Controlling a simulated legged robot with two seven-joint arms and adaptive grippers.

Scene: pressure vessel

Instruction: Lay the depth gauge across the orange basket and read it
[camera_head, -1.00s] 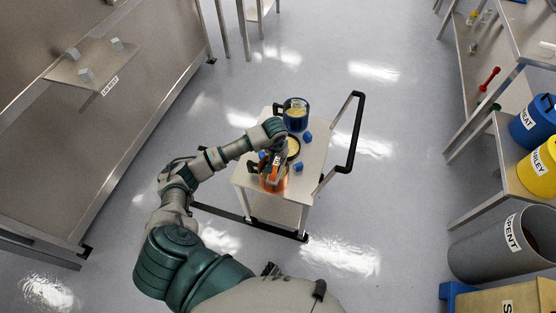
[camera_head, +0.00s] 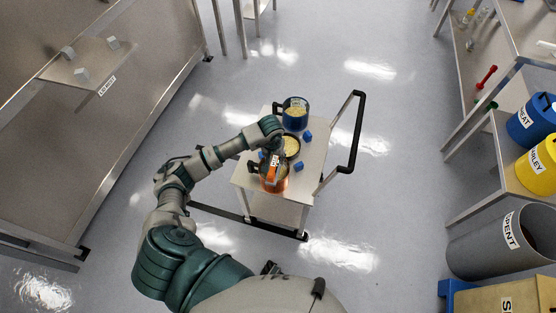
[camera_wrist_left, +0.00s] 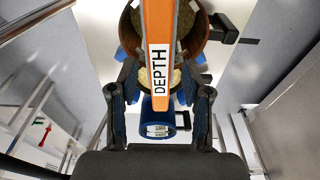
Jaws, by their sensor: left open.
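The orange depth gauge (camera_wrist_left: 159,45), with a white DEPTH label, runs lengthwise between the spread fingers of my left gripper (camera_wrist_left: 160,98) in the wrist view. Both fingers stand apart from its sides. In the head view the gauge (camera_head: 274,164) is small and lies over the orange basket (camera_head: 274,185), below my left gripper (camera_head: 273,148). The basket (camera_wrist_left: 205,28) shows at the top of the wrist view on both sides of the gauge, with grainy contents. I cannot tell whether the gauge rests on its rim. My right gripper is not in view.
The cart top (camera_head: 308,170) also holds a dark pan (camera_head: 291,147) with yellow contents, a blue pot (camera_head: 295,114) and small blue blocks (camera_head: 307,136). A black cart handle (camera_head: 354,140) rises at right. Shelves with blue and yellow bins (camera_head: 538,170) stand further right; floor between is clear.

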